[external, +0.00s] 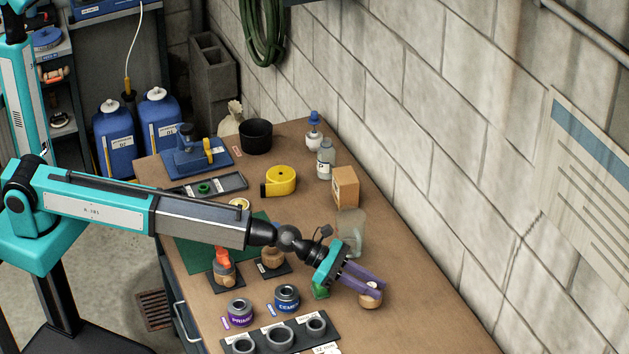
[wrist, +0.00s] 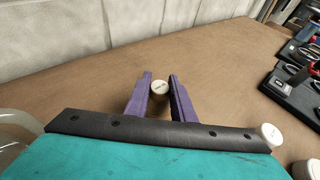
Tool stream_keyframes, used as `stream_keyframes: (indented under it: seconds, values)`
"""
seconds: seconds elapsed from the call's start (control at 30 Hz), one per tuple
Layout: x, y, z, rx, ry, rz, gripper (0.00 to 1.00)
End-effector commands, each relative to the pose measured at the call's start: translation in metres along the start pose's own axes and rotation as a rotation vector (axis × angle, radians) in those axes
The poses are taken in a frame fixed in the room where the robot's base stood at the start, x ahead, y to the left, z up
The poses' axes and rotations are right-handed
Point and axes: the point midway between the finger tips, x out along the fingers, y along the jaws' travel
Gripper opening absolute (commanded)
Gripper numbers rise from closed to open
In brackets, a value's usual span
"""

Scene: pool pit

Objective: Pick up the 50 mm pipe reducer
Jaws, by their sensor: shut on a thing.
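My gripper (external: 366,287) has purple fingers and reaches down over the right part of the brown bench. It is shut on a small round piece with a pale top and tan side, which looks like the pipe reducer (external: 370,299). In the wrist view the pale top of the reducer (wrist: 160,87) shows between the two fingertips, with marks too small to read.
A clear cup (external: 351,232) stands behind my gripper, and a green piece (external: 320,292) lies beside it. A dark rack with grey rings (external: 280,336) and the primer (external: 239,312) and cement (external: 287,297) pots stand to the left. The bench to the right is bare up to the block wall.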

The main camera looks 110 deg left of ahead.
Motion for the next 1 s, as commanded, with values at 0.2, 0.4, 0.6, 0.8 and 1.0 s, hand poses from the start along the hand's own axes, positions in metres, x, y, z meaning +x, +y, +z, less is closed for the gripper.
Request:
stream_keyframes:
  seconds: [0.2, 0.4, 0.6, 0.8, 1.0]
  values:
    - [-0.013, 0.000, 0.031, 0.001, -0.004, 0.001, 0.00]
    - [-0.022, 0.000, 0.054, 0.001, -0.003, 0.001, 0.00]
    - [-0.028, 0.000, 0.068, 0.000, -0.002, 0.000, 0.00]
    - [-0.029, 0.000, 0.071, -0.001, -0.001, 0.000, 0.00]
    - [-0.029, 0.000, 0.071, -0.001, -0.002, 0.000, 0.00]
